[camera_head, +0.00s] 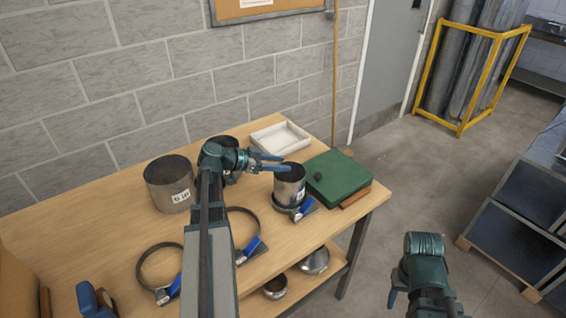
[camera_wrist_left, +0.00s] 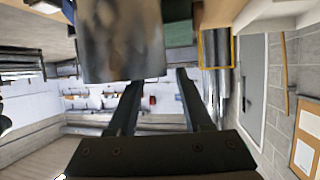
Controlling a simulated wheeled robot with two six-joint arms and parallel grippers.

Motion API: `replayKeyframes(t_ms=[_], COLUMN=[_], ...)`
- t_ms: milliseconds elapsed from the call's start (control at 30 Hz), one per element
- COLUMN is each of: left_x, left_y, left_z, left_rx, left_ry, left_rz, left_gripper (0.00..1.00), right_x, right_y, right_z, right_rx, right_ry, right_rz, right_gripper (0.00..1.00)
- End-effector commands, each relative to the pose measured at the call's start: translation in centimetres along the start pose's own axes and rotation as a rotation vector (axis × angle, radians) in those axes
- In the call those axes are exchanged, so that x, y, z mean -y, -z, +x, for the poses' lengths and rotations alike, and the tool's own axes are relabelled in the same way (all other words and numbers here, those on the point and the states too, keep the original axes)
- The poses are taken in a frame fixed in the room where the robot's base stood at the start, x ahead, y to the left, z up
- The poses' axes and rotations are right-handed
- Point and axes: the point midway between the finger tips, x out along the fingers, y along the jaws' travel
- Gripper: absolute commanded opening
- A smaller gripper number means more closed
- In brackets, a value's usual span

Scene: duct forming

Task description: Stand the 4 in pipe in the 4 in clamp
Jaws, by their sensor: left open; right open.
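A grey metal pipe (camera_head: 290,186) with a small white label stands upright in a ring clamp with a blue handle (camera_head: 301,211), near the table's right end. Its lower edge is partly hidden, so I cannot tell how deep it sits. My left gripper (camera_head: 286,163) is open, its fingers at the pipe's upper rim. In the left wrist view the pipe (camera_wrist_left: 120,40) fills the top, beyond the fingertips (camera_wrist_left: 158,76), with no grip on it. My right gripper (camera_head: 394,296) is open and empty, low at the right, off the table.
A wider labelled pipe (camera_head: 170,184) stands at the left, with another pipe (camera_head: 226,145) partly behind my left gripper. Two empty ring clamps (camera_head: 158,268) (camera_head: 250,213) lie in front. A white tray (camera_head: 280,138) and green block (camera_head: 338,176) are behind and right. Metal fittings (camera_head: 314,262) lie on the lower shelf.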

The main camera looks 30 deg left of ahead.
Motion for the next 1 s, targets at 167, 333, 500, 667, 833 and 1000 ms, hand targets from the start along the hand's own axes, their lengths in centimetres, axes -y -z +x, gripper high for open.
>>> replayKeyframes(t_ms=[167,333,500,667,833,1000], left_x=[0.0,0.0,0.0,0.0,0.0,0.0], left_y=[0.5,0.4,0.3,0.2,0.1,0.0], left_z=[-4.3,-7.8,-10.4,-11.7,-12.1,-12.1], left_rx=[-0.001,-0.001,-0.001,-0.001,-0.001,-0.001], left_ry=[0.004,0.004,0.003,0.001,0.001,0.000], left_rz=[-0.003,-0.002,-0.001,-0.001,0.000,0.000], left_gripper=[0.50,0.50,0.50,0.50,0.50,0.50], right_x=[-0.2,-0.3,-0.4,-0.5,-0.5,-0.5], right_y=[-0.1,-0.2,-0.3,-0.3,-0.3,-0.3], right_z=[-2.1,-3.5,-4.5,-4.9,-4.9,-4.9], right_rx=[0.000,0.000,0.000,0.000,0.000,0.000], right_ry=[0.000,0.000,0.000,0.000,0.000,0.000], right_rz=[0.000,0.000,0.000,0.000,0.000,0.000], right_gripper=[0.50,0.50,0.50,0.50,0.50,0.50])
